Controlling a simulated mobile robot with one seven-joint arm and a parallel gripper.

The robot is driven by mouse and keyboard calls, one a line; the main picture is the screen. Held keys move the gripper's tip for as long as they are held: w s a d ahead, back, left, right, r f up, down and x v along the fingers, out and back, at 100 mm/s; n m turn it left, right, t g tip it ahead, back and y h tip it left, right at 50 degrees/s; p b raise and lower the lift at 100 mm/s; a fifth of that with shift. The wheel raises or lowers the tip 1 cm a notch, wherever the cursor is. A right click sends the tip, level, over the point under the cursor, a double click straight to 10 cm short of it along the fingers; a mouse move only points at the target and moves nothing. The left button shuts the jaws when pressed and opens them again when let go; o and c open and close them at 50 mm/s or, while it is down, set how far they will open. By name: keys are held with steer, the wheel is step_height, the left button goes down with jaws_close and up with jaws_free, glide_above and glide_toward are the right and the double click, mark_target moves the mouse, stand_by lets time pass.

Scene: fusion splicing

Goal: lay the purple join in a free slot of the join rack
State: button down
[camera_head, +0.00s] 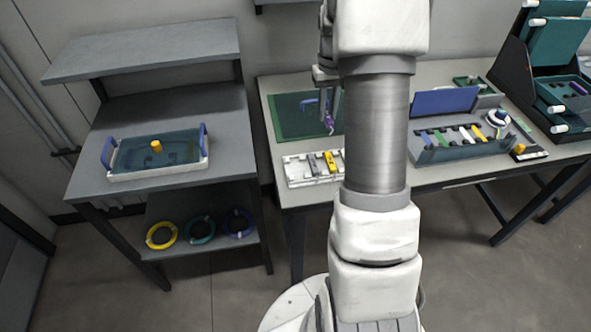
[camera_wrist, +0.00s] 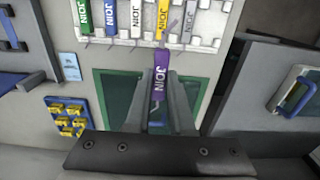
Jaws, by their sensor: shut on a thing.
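The purple join (camera_wrist: 160,90) is held upright in the picture between the two fingers of my gripper (camera_wrist: 160,98) in the wrist view. In the head view the purple join (camera_head: 328,122) hangs below my gripper (camera_head: 331,103), over the green mat. The white join rack (camera_head: 296,176) is at the table's front edge, partly hidden by my arm. In the wrist view the rack (camera_wrist: 226,22) holds green, blue, white, yellow and grey joins side by side. Its far side is cut off there. The purple join is apart from the rack's slots, its thin tip overlapping the rack in the picture.
The green mat (camera_head: 286,116) lies behind the rack, with a blue item (camera_head: 309,101) on it. Right of my arm stands a teal tray (camera_head: 455,151) with several coloured pieces. A side table carries a blue-handled tray (camera_head: 155,174). A dark tiered rack (camera_head: 513,80) stands at far right.

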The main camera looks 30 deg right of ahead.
steer(key=b, duration=0.1)
glide_above(296, 170)
step_height(296, 170, down, 6)
steer(key=shift+d+f, duration=0.1)
steer(key=shift+f, duration=0.1)
steer(key=shift+f+b, duration=0.55)
steer(key=shift+f, duration=1.5)
steer(key=c, duration=0.8)
jaws_free()
steer(key=shift+f, duration=0.1)
